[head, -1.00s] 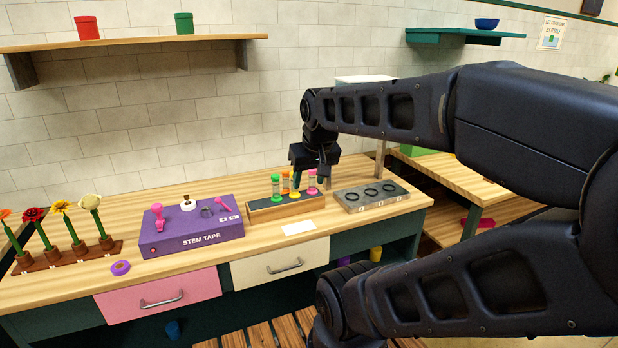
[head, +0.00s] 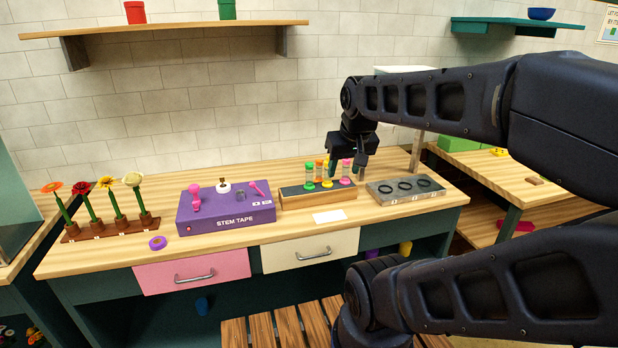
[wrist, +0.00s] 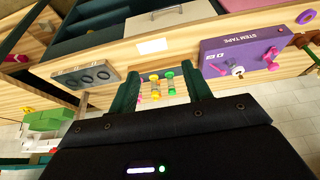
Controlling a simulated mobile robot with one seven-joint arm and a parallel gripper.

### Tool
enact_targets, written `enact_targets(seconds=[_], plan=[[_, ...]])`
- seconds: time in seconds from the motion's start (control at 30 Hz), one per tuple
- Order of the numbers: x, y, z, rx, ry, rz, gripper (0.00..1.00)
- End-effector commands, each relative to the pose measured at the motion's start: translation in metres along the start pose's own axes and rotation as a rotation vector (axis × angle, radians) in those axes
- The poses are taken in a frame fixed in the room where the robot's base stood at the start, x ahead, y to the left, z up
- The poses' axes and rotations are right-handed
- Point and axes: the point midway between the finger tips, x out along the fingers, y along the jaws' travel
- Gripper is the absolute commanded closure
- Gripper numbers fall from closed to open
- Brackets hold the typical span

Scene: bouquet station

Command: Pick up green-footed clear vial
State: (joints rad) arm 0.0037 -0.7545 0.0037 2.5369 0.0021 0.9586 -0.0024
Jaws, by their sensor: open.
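My gripper (head: 347,165) is open and empty, at the right end of the rack around the pink vial's place in the picture. In the wrist view the green vial (wrist: 170,83) shows between the open fingers (wrist: 160,75), nearer the right finger, beside the yellow vial (wrist: 155,84). No finger visibly touches it; the depth is unclear.
A purple stem tape box (head: 226,211) stands left of the rack, and a grey block with dark rings (head: 405,191) stands right. A white card (head: 329,216) lies in front. Potted flowers (head: 108,206) stand far left. A shelf (head: 165,29) hangs on the wall behind.

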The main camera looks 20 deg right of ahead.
Motion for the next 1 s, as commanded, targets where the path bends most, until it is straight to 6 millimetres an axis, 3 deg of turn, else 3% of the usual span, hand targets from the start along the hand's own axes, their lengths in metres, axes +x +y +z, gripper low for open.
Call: enact_targets(seconds=[0.77,1.0], plan=[[0.000,0.000,-0.001,0.002,0.000,0.002,0.46],[0.014,0.007,-0.030,0.076,-0.013,0.057,0.46]])
